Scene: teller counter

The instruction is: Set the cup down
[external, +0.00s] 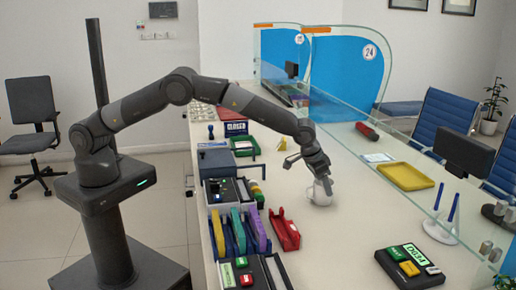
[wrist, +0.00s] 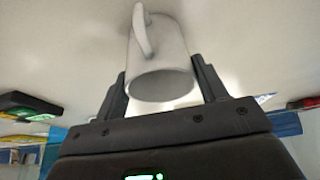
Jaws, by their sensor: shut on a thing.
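The cup (external: 318,193) is white with a handle, and sits low at the counter (external: 345,240) surface in the external view, below my gripper (external: 318,178). In the wrist view the cup (wrist: 160,62) is between the two dark fingers of my gripper (wrist: 163,88), which are shut on it. Its handle (wrist: 143,30) faces the camera. I cannot tell if its base touches the counter.
A red tray (external: 284,230) and upright colored folders (external: 238,230) stand left of the cup. A yellow tray (external: 405,176) lies to the right, near the glass screen (external: 350,150). A dark device with green keys (external: 408,265) is at front right. Bare counter surrounds the cup's front and right.

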